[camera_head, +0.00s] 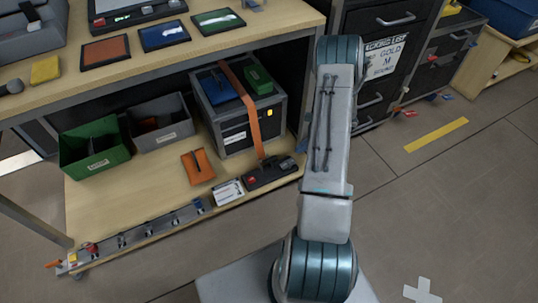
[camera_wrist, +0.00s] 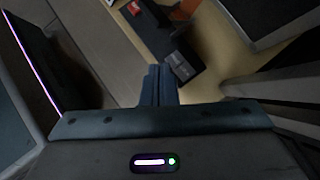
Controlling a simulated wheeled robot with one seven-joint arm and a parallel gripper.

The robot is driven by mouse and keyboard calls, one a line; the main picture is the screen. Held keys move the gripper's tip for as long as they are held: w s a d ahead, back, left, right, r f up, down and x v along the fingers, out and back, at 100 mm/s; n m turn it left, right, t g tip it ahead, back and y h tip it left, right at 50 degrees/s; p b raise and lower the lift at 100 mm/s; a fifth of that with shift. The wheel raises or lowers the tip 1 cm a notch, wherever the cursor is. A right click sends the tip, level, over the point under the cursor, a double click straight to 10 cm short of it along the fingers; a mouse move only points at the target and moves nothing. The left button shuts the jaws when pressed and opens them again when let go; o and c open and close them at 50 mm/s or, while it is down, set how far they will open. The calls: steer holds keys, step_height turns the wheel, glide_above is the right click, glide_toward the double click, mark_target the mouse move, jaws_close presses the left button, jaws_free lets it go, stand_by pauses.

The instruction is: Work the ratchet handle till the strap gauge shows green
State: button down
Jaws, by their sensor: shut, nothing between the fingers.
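The ratchet (camera_head: 268,174) is a dark block with a red spot, lying on the lower wooden shelf at the foot of an orange strap (camera_head: 254,120). The strap runs over a grey crate (camera_head: 233,139). In the wrist view, my gripper (camera_wrist: 161,72) is shut and empty. Its tips point at a dark body with a red part, apparently the ratchet (camera_wrist: 150,35), and appear close to its blocky end (camera_wrist: 182,66). Contact is unclear.
A labelled white card (camera_head: 228,192) and an orange pad (camera_head: 198,166) lie left of the ratchet. Green (camera_head: 93,149) and grey (camera_head: 161,125) bins stand further left. The workbench top (camera_head: 270,33) overhangs the shelf. Black drawers (camera_head: 385,60) stand behind my arm. Floor at right is mostly clear.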

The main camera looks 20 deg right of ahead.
steer(key=shift+v, duration=1.5)
steer(key=shift+p, duration=0.3)
steer(key=a+r+n+g+p, duration=0.1)
steer(key=a+r+n+p, duration=0.3)
steer(key=r, duration=0.8)
steer(key=s+a+r+n+g+h+p, duration=0.1)
steer(key=a+r+n+p, duration=0.35)
steer(key=r, duration=0.65)
steer(key=a+r+n+p, duration=0.2)
steer(key=a+r+p, duration=0.4)
steer(key=r, duration=0.6)
steer(key=s+a+r+n+h+p, duration=0.1)
steer(key=s+a+r+n+p, duration=0.3)
steer(key=r, duration=0.5)
steer(key=s+a+r+n+h+p, duration=0.2)
steer(key=s+r+n+p, duration=0.3)
steer(key=s+r, duration=0.3)
steer(key=s+a+r+n+t+h+p, duration=0.1)
steer(key=s+a+r+n+p, duration=0.3)
steer(key=r, duration=0.8)
steer(key=shift+s+a+h+p, duration=0.7)
steer(key=shift+s+a+p, duration=0.25)
steer(key=shift+p, duration=0.2)
steer(key=shift+n, duration=0.25)
